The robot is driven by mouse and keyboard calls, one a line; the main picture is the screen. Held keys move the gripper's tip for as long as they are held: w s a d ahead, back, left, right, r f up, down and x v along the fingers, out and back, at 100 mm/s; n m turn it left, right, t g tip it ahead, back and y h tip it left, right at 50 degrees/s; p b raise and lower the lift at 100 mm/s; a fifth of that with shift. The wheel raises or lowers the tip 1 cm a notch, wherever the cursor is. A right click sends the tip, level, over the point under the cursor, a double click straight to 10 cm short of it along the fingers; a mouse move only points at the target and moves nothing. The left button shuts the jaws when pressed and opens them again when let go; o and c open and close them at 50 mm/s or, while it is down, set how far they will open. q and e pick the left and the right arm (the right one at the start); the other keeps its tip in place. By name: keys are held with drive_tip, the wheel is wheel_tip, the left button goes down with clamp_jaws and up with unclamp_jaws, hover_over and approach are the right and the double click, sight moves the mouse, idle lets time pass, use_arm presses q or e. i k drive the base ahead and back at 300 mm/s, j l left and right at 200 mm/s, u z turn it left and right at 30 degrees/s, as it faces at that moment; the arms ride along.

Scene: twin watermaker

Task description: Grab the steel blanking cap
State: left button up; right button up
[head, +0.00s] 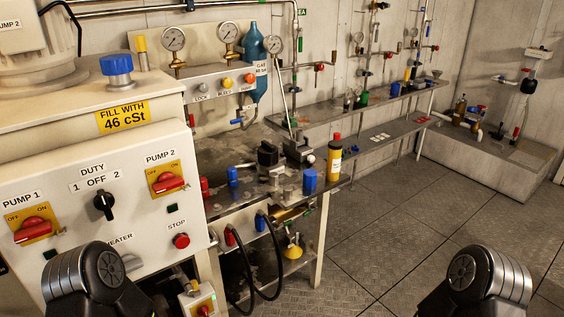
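I cannot make out a steel blanking cap for certain in the head view. Small metal parts (287,183) stand on the cluttered steel bench (222,207) in the middle, too small to tell apart. Rounded dark and silver links of my two arms show at the bottom left and bottom right edges. Neither of my grippers is in view, so what they hold is hidden.
A white control cabinet (135,222) with switches fills the left. A yellow bottle with a red cap (334,160) and blue capped parts (310,181) stand on the bench. Black hoses (277,262) hang in front. The chequered floor (400,230) at right is clear.

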sight(273, 177)
drive_tip(key=i+l, duration=0.2)
drive_tip(key=i+l+u, duration=0.15)
drive_tip(key=l, duration=0.25)
drive_tip(key=i+l, duration=0.25)
drive_tip(key=i+l+u, duration=0.15)
drive_tip(key=l, duration=0.25)
drive_tip(key=i+l, duration=0.2)
drive_tip(key=l, duration=0.15)
drive_tip(key=i+l+u, duration=0.1)
drive_tip(key=l, duration=0.25)
drive_tip(key=i+l+u, duration=0.1)
drive_tip(key=i+l, duration=0.3)
drive_tip(key=l, duration=0.35)
drive_tip(key=u, duration=0.05)
